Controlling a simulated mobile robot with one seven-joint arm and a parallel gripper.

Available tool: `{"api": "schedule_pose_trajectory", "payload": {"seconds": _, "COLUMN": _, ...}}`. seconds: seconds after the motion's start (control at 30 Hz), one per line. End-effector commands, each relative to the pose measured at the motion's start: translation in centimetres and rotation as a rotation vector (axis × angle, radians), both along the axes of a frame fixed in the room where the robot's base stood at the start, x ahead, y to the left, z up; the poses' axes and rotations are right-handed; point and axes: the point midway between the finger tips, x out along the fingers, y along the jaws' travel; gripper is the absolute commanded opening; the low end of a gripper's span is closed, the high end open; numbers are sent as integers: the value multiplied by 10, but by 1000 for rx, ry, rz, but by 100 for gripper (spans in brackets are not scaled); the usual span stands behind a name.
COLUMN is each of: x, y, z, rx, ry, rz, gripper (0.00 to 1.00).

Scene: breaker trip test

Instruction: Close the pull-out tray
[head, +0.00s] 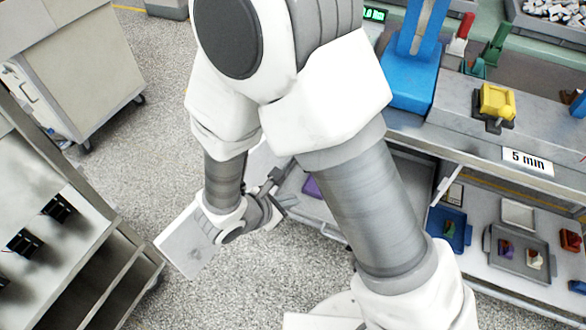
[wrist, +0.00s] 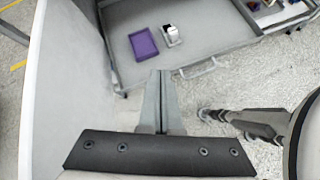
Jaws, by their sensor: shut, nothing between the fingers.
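The grey pull-out tray (head: 318,213) is extended from under the workbench at centre; my arm hides much of it in the head view. The wrist view shows the tray (wrist: 205,40) with a purple bin (wrist: 143,44) and a small white item (wrist: 171,33) on it. A light bar handle (wrist: 208,68) runs along its front edge. My gripper (head: 290,203) is shut and empty, in front of the tray. In the wrist view its fingertips (wrist: 160,73) appear close to the front edge, left of the handle; I cannot tell whether they touch.
The workbench at right carries a blue device (head: 408,80), a yellow clamp (head: 496,101) and a "5 min" sign (head: 527,162). Its lower shelf holds a blue bin (head: 449,229) and a grey tray (head: 519,253). A cart stands at left. Speckled floor between is free.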

Motion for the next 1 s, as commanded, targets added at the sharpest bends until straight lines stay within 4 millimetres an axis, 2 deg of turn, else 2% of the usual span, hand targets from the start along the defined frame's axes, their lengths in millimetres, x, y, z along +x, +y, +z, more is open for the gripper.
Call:
{"api": "schedule_pose_trajectory", "payload": {"seconds": 0.03, "x": -9, "y": 13, "z": -27, "rx": -33, "ry": 27, "rz": 86, "gripper": 0}}
{"api": "schedule_pose_trajectory", "payload": {"seconds": 0.2, "x": -33, "y": 45, "z": -78, "rx": -100, "ry": 85, "rz": 308, "gripper": 0}}
{"api": "schedule_pose_trajectory", "payload": {"seconds": 0.3, "x": -42, "y": 54, "z": -94, "rx": -118, "ry": 104, "rz": 380, "gripper": 0}}
{"api": "schedule_pose_trajectory", "payload": {"seconds": 0.43, "x": -46, "y": 58, "z": -104, "rx": -126, "ry": 113, "rz": 416, "gripper": 0}}
{"api": "schedule_pose_trajectory", "payload": {"seconds": 0.63, "x": -30, "y": 52, "z": -122, "rx": -127, "ry": 114, "rz": 413, "gripper": 0}}
{"api": "schedule_pose_trajectory", "payload": {"seconds": 1.0, "x": 22, "y": 33, "z": -177, "rx": -126, "ry": 113, "rz": 410, "gripper": 0}}
